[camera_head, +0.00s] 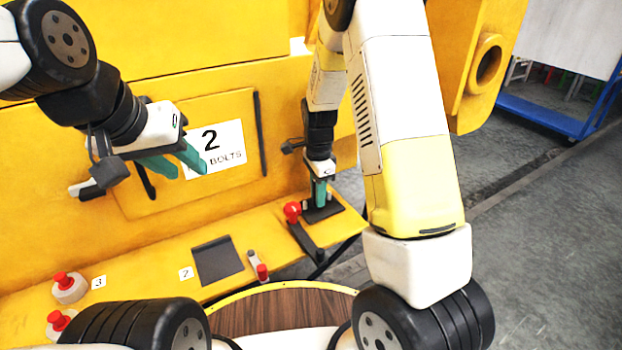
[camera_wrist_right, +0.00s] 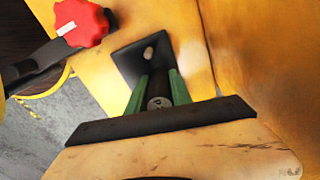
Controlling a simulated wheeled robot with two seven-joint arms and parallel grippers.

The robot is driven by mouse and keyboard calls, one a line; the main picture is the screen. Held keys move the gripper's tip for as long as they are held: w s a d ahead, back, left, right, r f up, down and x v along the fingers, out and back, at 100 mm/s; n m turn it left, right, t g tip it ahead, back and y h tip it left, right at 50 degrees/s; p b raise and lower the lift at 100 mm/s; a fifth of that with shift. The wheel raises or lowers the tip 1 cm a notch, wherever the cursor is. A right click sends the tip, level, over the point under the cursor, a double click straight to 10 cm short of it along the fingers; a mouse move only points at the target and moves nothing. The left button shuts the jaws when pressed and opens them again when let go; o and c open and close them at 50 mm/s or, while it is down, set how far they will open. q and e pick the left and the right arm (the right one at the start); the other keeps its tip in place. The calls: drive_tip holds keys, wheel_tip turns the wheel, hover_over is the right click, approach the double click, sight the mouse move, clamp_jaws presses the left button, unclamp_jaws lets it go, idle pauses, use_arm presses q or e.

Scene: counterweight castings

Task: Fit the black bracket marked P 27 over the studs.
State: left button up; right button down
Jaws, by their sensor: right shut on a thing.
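A black bracket (camera_head: 326,213) lies on the yellow ledge at the right; its flat plate (camera_wrist_right: 128,62) shows in the right wrist view, with a pale metal stud (camera_wrist_right: 150,52) standing up at it. I cannot tell whether the plate is fully down. My right gripper (camera_head: 319,203) points down at it, and its green fingers (camera_wrist_right: 157,88) are shut on the bracket's dark upright part. Any second stud is hidden by the gripper, and no P 27 mark is readable. My left gripper (camera_head: 182,164) is open and empty before the yellow panel.
A lever with a red knob (camera_head: 292,210) stands close left of the bracket. Further left on the ledge are a flat dark plate (camera_head: 217,260), a red-ended cylinder (camera_head: 262,272) and red buttons (camera_head: 67,284). A "2 BOLTS" sign (camera_head: 222,148) is behind my left gripper.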

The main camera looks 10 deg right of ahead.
drive_tip(key=shift+f, duration=0.15)
idle(0.7)
drive_tip(key=c, duration=1.1)
unclamp_jaws()
drive_tip(key=shift+r, duration=7.95)
drive_tip(key=s+d+r+n+t, duration=0.1)
drive_tip(key=s+r+n+t, duration=0.1)
drive_tip(key=s+n, duration=0.3)
drive_tip(key=s+d+r+n+t+y, duration=0.1)
drive_tip(key=s+r+n+t, duration=0.1)
drive_tip(key=s+r+n, duration=0.3)
drive_tip(key=s+d+r+n+t+y, duration=0.1)
drive_tip(key=s+r+n, duration=0.3)
drive_tip(key=s, duration=0.8)
drive_tip(key=shift+d+n+t, duration=0.1)
drive_tip(key=shift+n+t, duration=0.5)
drive_tip(key=shift+n, duration=0.4)
